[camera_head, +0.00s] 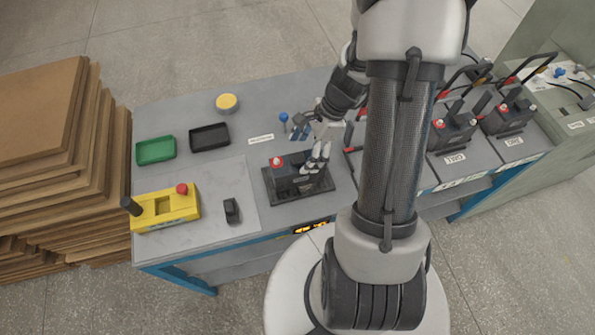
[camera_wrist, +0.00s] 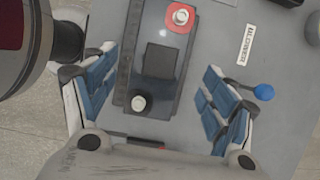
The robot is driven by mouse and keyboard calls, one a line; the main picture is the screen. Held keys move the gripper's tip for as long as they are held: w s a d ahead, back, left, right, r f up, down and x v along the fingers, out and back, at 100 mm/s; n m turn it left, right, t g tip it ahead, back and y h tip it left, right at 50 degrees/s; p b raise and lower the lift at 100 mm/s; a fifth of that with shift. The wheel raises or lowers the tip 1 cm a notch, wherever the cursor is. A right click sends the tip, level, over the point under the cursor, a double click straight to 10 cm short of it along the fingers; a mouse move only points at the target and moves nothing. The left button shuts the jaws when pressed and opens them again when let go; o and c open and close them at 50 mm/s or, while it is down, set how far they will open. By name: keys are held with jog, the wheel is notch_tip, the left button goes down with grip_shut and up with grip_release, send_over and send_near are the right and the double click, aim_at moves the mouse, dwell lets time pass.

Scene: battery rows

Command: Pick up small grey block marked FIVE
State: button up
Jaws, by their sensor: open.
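No block with a readable FIVE shows. A dark grey battery-like block (camera_head: 283,176) with a red terminal sits in a black tray (camera_head: 300,194) on the bench. It also shows in the wrist view (camera_wrist: 155,85), with a red-ringed terminal at one end and a pale terminal at the other; no number is readable on it. My gripper (camera_head: 318,160) is open just above this block. In the wrist view its blue-padded fingers (camera_wrist: 160,92) stand apart on the left and right of the block, with visible gaps; I cannot tell their exact height.
More batteries (camera_head: 452,133) stand at the right, with plates reading TWO and ONE. A green tray (camera_head: 156,150), a black tray (camera_head: 209,137), a yellow button (camera_head: 227,103), a yellow control box (camera_head: 165,208) and a small black item (camera_head: 231,210) lie left. A blue knob (camera_wrist: 263,92) stands near the right finger.

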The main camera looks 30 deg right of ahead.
aim_at(292, 168)
jog(key=b+x, duration=0.1)
jog(key=x, duration=0.1)
jog(key=b+x, duration=0.1)
jog(key=x, duration=0.2)
jog(key=b+x, duration=0.1)
jog(key=x, duration=0.2)
jog(key=shift+a+b, duration=0.3)
jog(key=shift+a, duration=0.05)
jog(key=shift+c, duration=0.5)
grip_shut()
jog(key=shift+r, duration=0.1)
